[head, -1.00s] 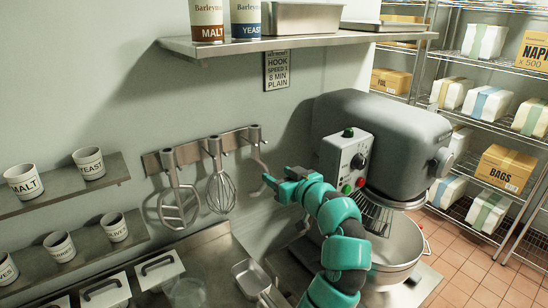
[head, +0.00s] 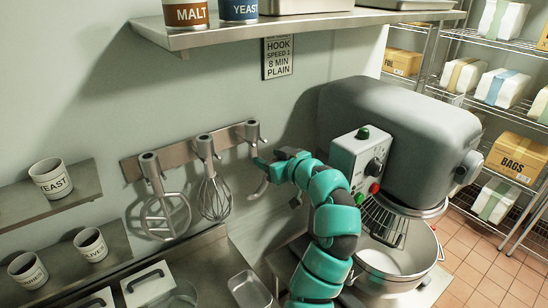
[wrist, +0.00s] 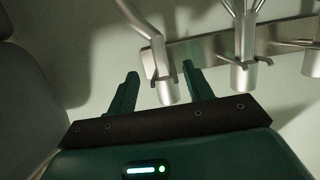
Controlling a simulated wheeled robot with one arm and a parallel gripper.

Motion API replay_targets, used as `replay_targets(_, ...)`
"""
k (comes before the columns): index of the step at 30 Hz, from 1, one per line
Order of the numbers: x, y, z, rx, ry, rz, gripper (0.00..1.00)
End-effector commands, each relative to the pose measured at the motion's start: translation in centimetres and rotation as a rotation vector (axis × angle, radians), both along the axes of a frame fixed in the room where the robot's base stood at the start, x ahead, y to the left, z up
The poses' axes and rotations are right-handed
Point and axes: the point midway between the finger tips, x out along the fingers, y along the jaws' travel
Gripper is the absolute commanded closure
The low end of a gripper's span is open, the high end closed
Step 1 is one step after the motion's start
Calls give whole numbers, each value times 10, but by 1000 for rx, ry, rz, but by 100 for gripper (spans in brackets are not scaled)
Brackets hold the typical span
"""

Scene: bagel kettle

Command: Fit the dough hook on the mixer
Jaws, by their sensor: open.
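The dough hook (head: 252,132) hangs at the right end of the wall rack (head: 222,138). Its lower curve is partly hidden behind my gripper (head: 262,163). In the wrist view the hook's metal shank (wrist: 159,62) appears between the two fingertips of my open gripper (wrist: 160,72). The fingers have a gap on both sides of it, and I cannot tell how deep the shank sits. The grey mixer (head: 400,125) stands to the right, with its bowl (head: 395,262) below the head and a wire guard (head: 385,220) above the bowl.
A flat beater (head: 165,212) and a wire whisk (head: 214,195) hang left of the hook. A shelf (head: 300,28) runs above the rack. A steel pan (head: 250,290) and lidded containers stand on the counter below.

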Motion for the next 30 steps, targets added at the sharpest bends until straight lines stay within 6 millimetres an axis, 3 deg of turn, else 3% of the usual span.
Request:
replay_targets(18, 54, 35, -20, -3, 0, 0, 49)
replay_targets(30, 71, 48, -24, -1, 1, 0, 49)
